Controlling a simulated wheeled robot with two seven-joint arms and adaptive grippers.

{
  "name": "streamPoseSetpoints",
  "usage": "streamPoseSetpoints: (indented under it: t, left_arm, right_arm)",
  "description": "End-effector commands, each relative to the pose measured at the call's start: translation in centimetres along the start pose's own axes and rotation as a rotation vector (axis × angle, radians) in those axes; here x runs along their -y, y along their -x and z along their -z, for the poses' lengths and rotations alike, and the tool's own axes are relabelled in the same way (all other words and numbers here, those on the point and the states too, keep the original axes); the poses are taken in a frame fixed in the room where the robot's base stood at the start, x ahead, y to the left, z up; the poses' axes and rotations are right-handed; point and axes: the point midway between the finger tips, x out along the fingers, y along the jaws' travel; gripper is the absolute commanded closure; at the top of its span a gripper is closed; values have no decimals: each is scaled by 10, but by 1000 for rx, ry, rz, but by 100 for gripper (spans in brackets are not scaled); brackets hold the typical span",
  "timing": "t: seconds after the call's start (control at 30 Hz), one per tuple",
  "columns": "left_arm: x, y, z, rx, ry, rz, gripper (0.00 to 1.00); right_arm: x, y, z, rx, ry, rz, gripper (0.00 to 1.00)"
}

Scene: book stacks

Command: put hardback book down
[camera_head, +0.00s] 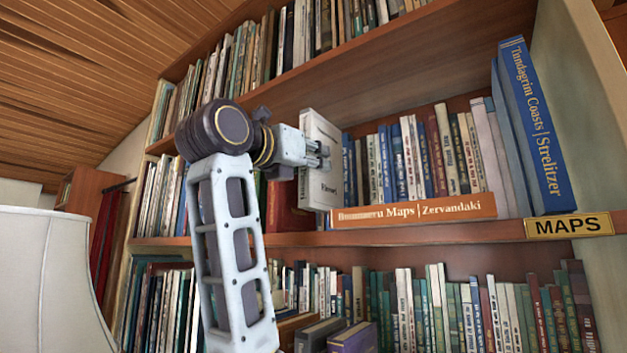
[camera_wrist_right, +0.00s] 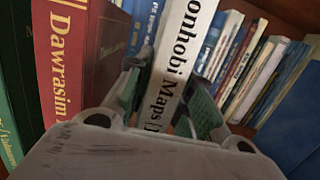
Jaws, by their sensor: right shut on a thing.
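A white hardback book (camera_head: 320,135) stands upright at the middle shelf, its lower end near the left end of a flat orange book. My right gripper (camera_head: 322,155) is shut on it from the left side. In the right wrist view the white book (camera_wrist_right: 182,60), with black spine letters reading "onhobi Maps", stands between the two green-padded fingers of my right gripper (camera_wrist_right: 168,98). The lower part of its spine is hidden by the gripper body. I cannot tell whether the book touches the shelf. My left gripper is not in view.
The orange book (camera_head: 415,208) lies flat along the middle shelf's front. A red book (camera_head: 288,208) stands left of the white one; in the wrist view it reads "Dawrasim" (camera_wrist_right: 68,65). Packed books stand behind. A tall blue book (camera_head: 533,125) and a MAPS label (camera_head: 568,225) are at right.

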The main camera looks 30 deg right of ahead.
Motion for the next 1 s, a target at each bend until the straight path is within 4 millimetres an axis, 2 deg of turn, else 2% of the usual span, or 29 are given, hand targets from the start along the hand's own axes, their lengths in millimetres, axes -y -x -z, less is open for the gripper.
streamPoseSetpoints:
  t: [0.5, 1.0]
  left_arm:
    - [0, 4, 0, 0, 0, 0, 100]
    - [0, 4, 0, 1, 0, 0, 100]
  right_arm:
    - [0, 5, 35, 1, 1, 1, 100]
    - [0, 7, 41, 2, 0, -1, 100]
